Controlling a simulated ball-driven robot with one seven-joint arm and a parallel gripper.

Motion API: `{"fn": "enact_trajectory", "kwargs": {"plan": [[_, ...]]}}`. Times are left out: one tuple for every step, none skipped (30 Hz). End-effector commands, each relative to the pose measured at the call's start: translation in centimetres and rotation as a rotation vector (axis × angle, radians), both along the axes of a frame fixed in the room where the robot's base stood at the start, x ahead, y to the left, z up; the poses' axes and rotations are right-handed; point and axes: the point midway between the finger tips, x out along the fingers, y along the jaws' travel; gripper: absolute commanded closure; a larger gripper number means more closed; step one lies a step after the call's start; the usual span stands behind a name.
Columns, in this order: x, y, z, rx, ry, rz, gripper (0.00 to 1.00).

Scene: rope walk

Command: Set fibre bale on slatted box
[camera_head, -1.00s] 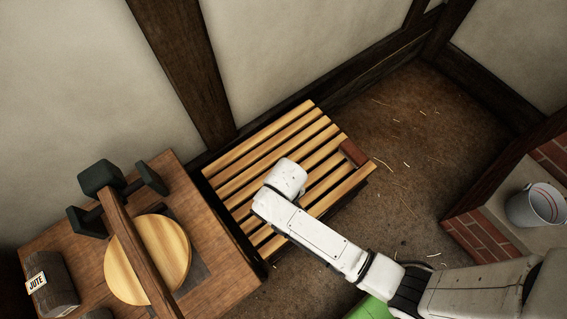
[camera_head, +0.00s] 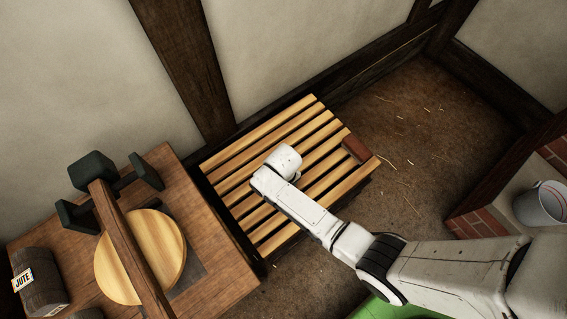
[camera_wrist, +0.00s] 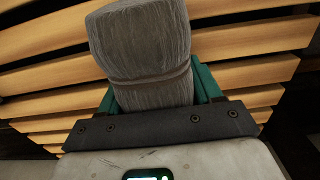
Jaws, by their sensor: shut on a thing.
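The slatted box (camera_head: 259,134) has pale wooden slats over a dark frame and stands against the wall in the head view. My gripper (camera_wrist: 155,92) has teal fingers, shut on a grey-brown fibre bale (camera_wrist: 142,40) with a band around it. The slats also show behind the bale in the wrist view (camera_wrist: 247,38). In the head view my wrist is over the middle of the box and hides the gripper and the bale. I cannot tell whether the bale touches the slats.
A red-brown block (camera_head: 356,149) lies at the box's right end. At left, a wooden table (camera_head: 222,262) bears a round wooden disc (camera_head: 166,243), a dark bale labelled JUTE (camera_head: 45,287) and a dark weight-like object (camera_head: 92,170). A bucket (camera_head: 541,204) stands at right.

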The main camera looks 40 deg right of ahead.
Motion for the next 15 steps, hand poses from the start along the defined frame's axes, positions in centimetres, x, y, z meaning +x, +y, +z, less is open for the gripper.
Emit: {"fn": "enact_trajectory", "kwargs": {"plan": [[0.04, 0.01, 0.07, 0.000, -0.001, 0.000, 0.71], [0.04, 0.01, 0.08, 0.000, -0.001, 0.000, 0.71], [0.04, 0.01, 0.06, 0.000, -0.001, 0.000, 0.71], [0.03, 0.01, 0.01, 0.000, -0.001, 0.000, 0.71], [0.03, 0.01, -0.09, 0.000, -0.001, 0.000, 0.71], [0.03, 0.01, -0.23, 0.000, 0.000, 0.000, 0.71], [0.01, 0.01, -0.18, 0.000, 0.000, 0.000, 0.34], [0.01, 0.01, -0.14, 0.000, 0.000, 0.000, 0.31], [0.01, 0.02, -0.13, 0.000, 0.000, 0.000, 0.28], [0.01, 0.02, -0.13, 0.000, 0.000, 0.000, 0.25], [0.01, 0.02, -0.13, 0.000, 0.000, 0.000, 0.22], [0.01, 0.02, -0.13, 0.000, 0.000, 0.000, 0.18], [0.01, 0.01, -0.13, 0.000, 0.000, 0.000, 0.15], [0.00, 0.01, -0.13, 0.000, 0.000, 0.000, 0.12], [0.01, 0.01, -0.13, 0.000, 0.000, 0.000, 0.11]]}}
